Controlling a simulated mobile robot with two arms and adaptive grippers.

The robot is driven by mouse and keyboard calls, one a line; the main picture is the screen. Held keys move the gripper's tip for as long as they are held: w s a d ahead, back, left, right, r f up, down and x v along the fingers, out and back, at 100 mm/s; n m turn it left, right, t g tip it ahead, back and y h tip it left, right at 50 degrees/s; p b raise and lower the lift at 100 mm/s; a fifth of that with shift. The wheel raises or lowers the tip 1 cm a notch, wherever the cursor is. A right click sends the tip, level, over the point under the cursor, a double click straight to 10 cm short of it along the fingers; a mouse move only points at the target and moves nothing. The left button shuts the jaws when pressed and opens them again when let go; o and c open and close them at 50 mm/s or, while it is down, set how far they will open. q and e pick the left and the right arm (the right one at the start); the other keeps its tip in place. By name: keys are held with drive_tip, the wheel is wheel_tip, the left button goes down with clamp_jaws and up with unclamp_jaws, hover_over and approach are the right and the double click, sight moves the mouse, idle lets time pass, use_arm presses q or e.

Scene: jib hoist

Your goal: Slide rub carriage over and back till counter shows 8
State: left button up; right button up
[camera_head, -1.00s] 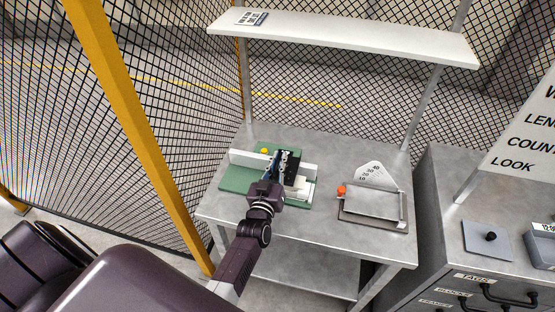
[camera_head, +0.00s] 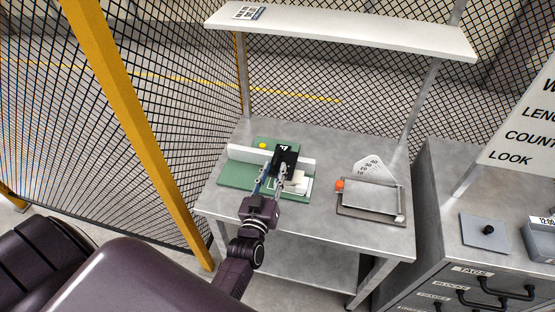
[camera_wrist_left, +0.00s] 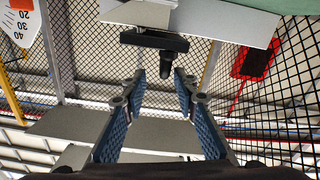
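The rub device is a green base (camera_head: 236,175) with a white rail (camera_head: 243,153) on the table. A black block (camera_head: 285,154) stands upright on it with a small pale mark on its face, too small to read as a number. My left gripper (camera_head: 274,170) is in front of the block, its two fingers apart. In the left wrist view, a black bar with a knob (camera_wrist_left: 172,64) lies just beyond the open fingertips (camera_wrist_left: 160,78), with no contact visible. A white part (camera_head: 298,182) shows right of the fingers. My right gripper is out of view.
A grey plate device with an orange knob (camera_head: 339,185) and a dial (camera_head: 369,168) stands to the right on the table (camera_head: 315,225). A white shelf (camera_head: 350,32) hangs above. A yellow post (camera_head: 125,110) and mesh fence stand at left. Grey drawers (camera_head: 480,275) are at right.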

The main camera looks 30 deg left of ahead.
sight(275, 160)
use_arm(q)
drive_tip(key=v, duration=0.5)
drive_tip(key=shift+s+d, duration=0.1)
drive_tip(key=shift+s, duration=0.05)
drive_tip(key=b+x, duration=0.2)
drive_tip(key=b, duration=0.6)
drive_tip(key=b+x, duration=0.2)
drive_tip(key=b, duration=0.5)
drive_tip(key=shift+f+b, duration=0.35)
drive_tip(key=shift+f, duration=0.05)
drive_tip(key=shift+a+r+b, duration=0.3)
drive_tip(key=shift+a+b, duration=0.05)
drive_tip(key=shift+b, duration=0.3)
drive_tip(key=shift+a+r, duration=0.1)
drive_tip(key=p+x, duration=0.1)
drive_tip(key=x, duration=0.7)
